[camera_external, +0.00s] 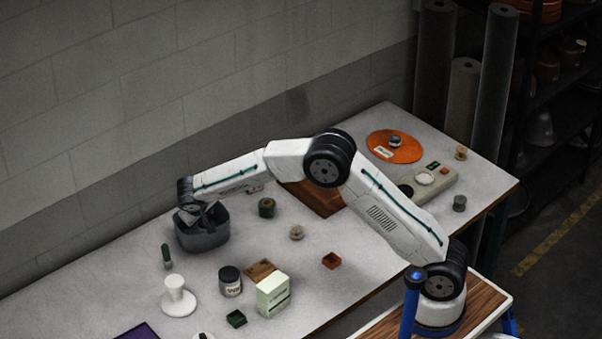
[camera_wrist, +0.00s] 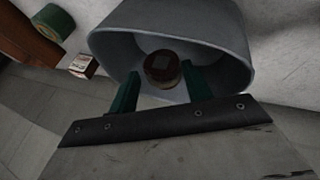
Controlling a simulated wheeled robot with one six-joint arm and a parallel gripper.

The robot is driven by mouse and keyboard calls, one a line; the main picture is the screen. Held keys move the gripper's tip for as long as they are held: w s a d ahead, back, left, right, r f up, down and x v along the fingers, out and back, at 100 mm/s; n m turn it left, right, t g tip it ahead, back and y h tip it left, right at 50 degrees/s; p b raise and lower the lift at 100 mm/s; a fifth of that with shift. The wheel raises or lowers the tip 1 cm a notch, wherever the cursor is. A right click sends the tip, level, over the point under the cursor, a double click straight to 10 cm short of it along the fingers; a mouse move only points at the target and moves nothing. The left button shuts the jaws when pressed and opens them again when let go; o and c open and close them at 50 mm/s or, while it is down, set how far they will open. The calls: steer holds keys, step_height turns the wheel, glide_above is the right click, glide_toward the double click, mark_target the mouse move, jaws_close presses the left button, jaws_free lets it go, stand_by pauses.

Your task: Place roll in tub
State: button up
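The grey tub (camera_external: 203,240) stands on the table near the wall. In the wrist view, I look into the tub (camera_wrist: 118,42) past its rim. A small brown round piece with a paler square top (camera_wrist: 161,67), which looks like the roll, sits inside the tub between my fingers. My gripper (camera_wrist: 159,70) points down into the tub, its two green fingers spread. A gap shows between the left finger and the brown piece; the right finger overlaps its edge. In the external view, my gripper (camera_external: 196,209) is over the tub, and the brown piece cannot be made out.
A green roll (camera_external: 266,207) stands right of the tub; it also shows in the wrist view (camera_wrist: 52,22), near a small labelled box (camera_wrist: 83,65). A white stand (camera_external: 178,300), a dark jar (camera_external: 230,282) and a pale green box (camera_external: 273,295) stand in front. The wall is close behind.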

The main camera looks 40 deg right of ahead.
steer(key=shift+o, duration=0.6)
steer(key=shift+r, duration=3.5)
